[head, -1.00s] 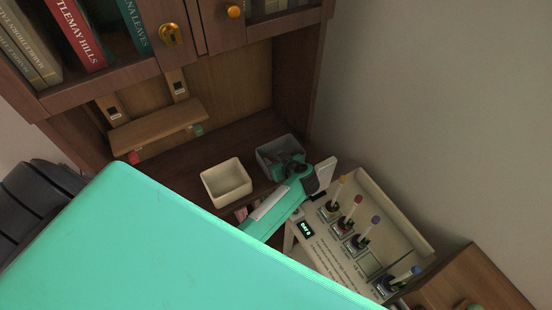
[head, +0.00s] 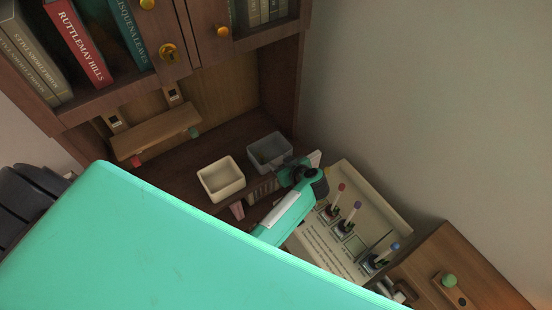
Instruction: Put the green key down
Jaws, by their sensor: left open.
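My left gripper (head: 317,172) is at the end of the teal arm, over the back left corner of a cream panel (head: 386,213). Its fingers are small and partly hidden by the wrist; it counts as open, and I see no key in it. A small green round-headed piece (head: 449,280) sits on a wooden box at the lower right; I cannot tell whether it is the green key. Another small green piece (head: 194,132) is at the right end of a wooden rack. My right gripper is not in view.
Upright colour-topped pieces, red (head: 341,187), purple (head: 356,206) and blue (head: 395,247), stand on the panel. A cream bin (head: 221,180) and a grey bin (head: 270,152) stand on the brown desk. The wooden box (head: 455,250) is at right. Bookshelves are above.

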